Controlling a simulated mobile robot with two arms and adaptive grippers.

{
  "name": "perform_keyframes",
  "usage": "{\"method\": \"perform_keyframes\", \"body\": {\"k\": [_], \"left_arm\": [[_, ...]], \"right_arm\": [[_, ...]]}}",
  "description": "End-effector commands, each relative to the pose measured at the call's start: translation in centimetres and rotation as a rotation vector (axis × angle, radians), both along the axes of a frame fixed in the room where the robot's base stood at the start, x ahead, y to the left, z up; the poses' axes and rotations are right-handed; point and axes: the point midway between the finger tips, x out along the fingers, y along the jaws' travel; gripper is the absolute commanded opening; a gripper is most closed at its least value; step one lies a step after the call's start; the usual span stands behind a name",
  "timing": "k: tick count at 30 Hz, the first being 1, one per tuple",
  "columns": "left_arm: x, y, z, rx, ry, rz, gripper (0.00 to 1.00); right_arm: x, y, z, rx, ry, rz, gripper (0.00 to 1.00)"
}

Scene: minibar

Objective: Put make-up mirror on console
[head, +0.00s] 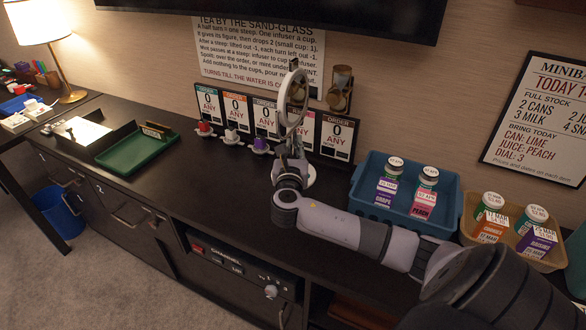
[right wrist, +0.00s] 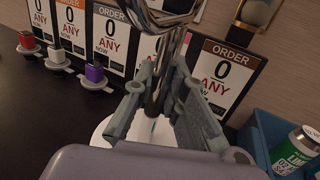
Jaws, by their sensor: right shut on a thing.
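The make-up mirror (head: 294,98) stands roughly upright in the head view, its round ring at the top and a pale round base low down. My right gripper (head: 290,158) is shut on its metal stem. In the right wrist view both fingers of my right gripper (right wrist: 160,105) close around the shiny stem (right wrist: 152,98), with the white base (right wrist: 103,138) below, partly hidden by the gripper. The base is over or on the dark console (head: 235,185); I cannot tell if it touches. My left gripper is not in view.
Several order cards (head: 237,110) line the back, with small coloured capsules (head: 260,144) before them. A blue crate (head: 362,205) and a tan crate (head: 470,232) with cans and cartons stand at right. A green tray (head: 140,150) lies left. Console between tray and mirror is clear.

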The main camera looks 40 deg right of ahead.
Motion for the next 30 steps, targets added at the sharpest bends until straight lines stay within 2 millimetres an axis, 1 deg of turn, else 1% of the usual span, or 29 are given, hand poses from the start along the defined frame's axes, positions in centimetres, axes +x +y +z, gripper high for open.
{"method": "perform_keyframes", "body": {"k": [1,3,8,13,16,19,28,29,30], "left_arm": [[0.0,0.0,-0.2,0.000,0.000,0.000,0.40],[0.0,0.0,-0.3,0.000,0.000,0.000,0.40],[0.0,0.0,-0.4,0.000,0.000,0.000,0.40],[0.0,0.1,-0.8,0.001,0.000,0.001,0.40],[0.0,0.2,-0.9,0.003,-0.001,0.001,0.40],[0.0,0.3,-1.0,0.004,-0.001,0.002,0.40],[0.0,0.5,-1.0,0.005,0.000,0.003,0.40],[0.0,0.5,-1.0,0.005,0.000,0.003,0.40],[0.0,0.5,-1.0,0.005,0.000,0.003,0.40]], "right_arm": [[0.0,-0.1,-0.8,-0.004,-0.004,-0.001,0.00],[0.0,0.0,-1.5,-0.004,-0.004,0.001,0.00],[0.1,0.0,-2.5,-0.004,-0.005,0.001,0.00],[0.0,0.0,-5.0,-0.003,-0.003,-0.001,0.00],[0.1,0.0,-6.1,-0.004,-0.004,0.000,0.00],[0.1,0.0,-6.5,-0.004,-0.006,0.001,0.00],[0.1,0.0,-6.7,-0.003,-0.006,0.001,0.00],[0.0,0.0,-7.0,0.000,-0.001,0.001,0.13],[0.0,0.0,-6.9,0.000,-0.001,0.001,0.16]]}}
